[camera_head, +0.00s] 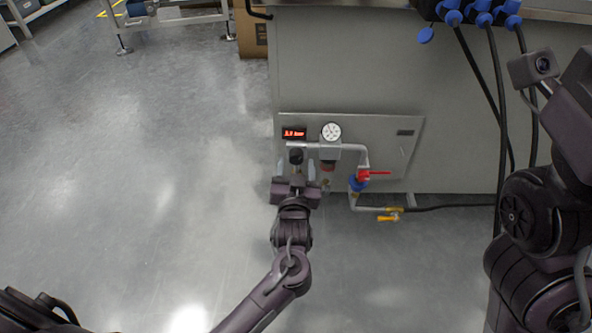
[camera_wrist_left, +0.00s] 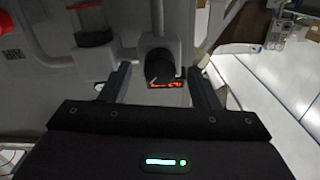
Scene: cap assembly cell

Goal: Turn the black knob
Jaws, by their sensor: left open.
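The black knob (camera_head: 296,155) sits on the pipework of the grey panel, at its left end below the red digital display. In the left wrist view the knob (camera_wrist_left: 160,64) shows between my two fingers. My left gripper (camera_head: 297,168) is open, with one finger on each side of the knob. In the left wrist view the fingers of my left gripper (camera_wrist_left: 159,76) show gaps to the knob on both sides. The jaws of my right gripper do not show; only parts of the right arm are at the right edge.
A round white gauge (camera_head: 331,131), a red-handled valve (camera_head: 364,175) and a yellow-handled valve (camera_head: 389,217) are right of the knob. The red display (camera_head: 294,133) is just above it. Black hoses (camera_head: 492,85) hang at the right. The floor at left is clear.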

